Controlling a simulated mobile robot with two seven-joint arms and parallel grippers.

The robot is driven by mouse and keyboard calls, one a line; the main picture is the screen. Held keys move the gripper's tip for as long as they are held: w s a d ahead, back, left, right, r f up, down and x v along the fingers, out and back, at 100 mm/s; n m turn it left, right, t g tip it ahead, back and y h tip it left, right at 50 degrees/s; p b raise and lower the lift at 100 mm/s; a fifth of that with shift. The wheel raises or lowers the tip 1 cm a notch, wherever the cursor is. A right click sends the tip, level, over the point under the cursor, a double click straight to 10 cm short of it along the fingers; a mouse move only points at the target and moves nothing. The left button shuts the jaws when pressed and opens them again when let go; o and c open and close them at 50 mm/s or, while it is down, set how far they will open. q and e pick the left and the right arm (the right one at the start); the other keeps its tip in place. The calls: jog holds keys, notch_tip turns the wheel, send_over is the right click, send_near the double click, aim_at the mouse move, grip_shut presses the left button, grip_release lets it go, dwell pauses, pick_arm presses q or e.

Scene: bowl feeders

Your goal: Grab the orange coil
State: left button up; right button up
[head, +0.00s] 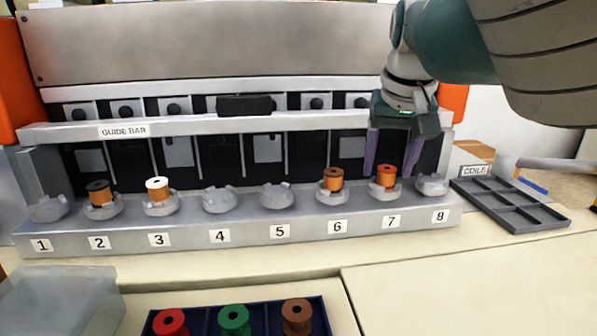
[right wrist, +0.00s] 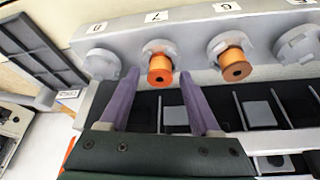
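The orange coil (head: 386,177), copper wire on an orange-red spool, sits upright in the feeder bowl at number 7. It also shows in the right wrist view (right wrist: 160,71), between the fingertips. My right gripper (head: 390,168) is open, its two purple fingers apart and pointing down at bowl 7. In the right wrist view the fingers (right wrist: 158,82) lie to either side of the coil with gaps, not visibly touching it. How far the tips reach past the coil is hard to tell. My left gripper is not in view.
A brown-topped coil (head: 333,179) stands close by in bowl 6; black (head: 99,192) and white (head: 158,189) ones are in bowls 2 and 3. The guide bar (head: 200,127) runs behind the bowls. A divided tray labelled COILS (head: 513,227) lies empty at right.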

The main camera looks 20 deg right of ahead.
grip_shut()
dwell(0.5)
